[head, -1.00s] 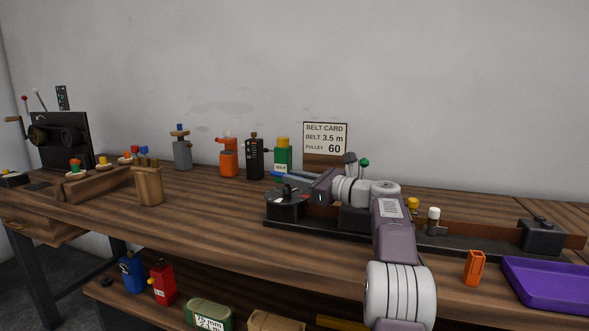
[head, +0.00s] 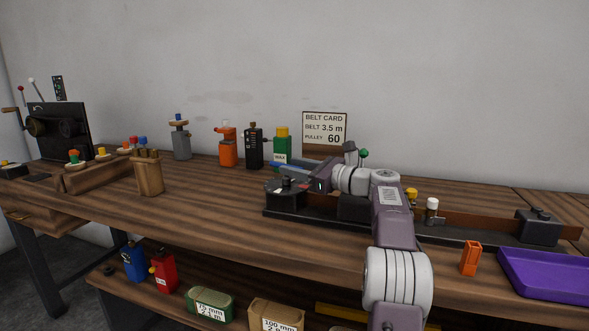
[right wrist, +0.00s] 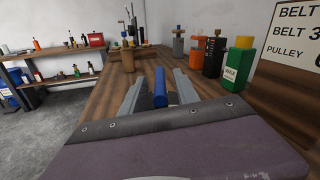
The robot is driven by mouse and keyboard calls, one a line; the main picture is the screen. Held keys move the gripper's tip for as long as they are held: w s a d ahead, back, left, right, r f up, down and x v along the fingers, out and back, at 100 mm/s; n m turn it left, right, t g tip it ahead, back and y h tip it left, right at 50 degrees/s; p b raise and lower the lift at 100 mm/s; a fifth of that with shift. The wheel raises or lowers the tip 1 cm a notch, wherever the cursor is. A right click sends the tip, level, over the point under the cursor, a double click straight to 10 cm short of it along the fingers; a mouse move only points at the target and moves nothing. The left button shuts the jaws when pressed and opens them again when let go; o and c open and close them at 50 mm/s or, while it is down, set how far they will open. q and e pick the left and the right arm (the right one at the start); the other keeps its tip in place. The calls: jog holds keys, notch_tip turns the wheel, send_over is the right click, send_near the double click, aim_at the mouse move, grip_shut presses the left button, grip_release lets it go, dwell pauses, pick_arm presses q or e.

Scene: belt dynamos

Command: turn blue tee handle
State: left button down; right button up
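The blue tee handle (right wrist: 160,88) shows in the right wrist view as a short blue bar between the two grey fingers of my right gripper (right wrist: 159,76). The fingers stand apart, with a narrow gap visible on each side of the bar, so they are around it and not clamped on it. In the head view my right gripper (head: 284,167) reaches left over the dark bench fixture (head: 310,214), near its round left end. There the handle is mostly hidden by the gripper and wrist. My left gripper is in neither view.
Close behind the gripper stand a green bottle (head: 282,148), a black bottle (head: 254,147) and an orange bottle (head: 228,148). A belt card (head: 325,130) stands behind. An orange holder (head: 470,258) and purple tray (head: 548,277) lie right.

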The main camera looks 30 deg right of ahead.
notch_tip(320, 180, up, 5)
jog(key=p, duration=0.3)
jog(key=shift+f, duration=0.1)
jog(key=shift+v, duration=1.1)
jog(key=s+d+r+p, duration=0.3)
jog(key=s+d+r, duration=0.1)
jog(key=s, duration=0.4)
jog(key=shift+s+r, duration=0.3)
jog(key=shift+r, duration=0.45)
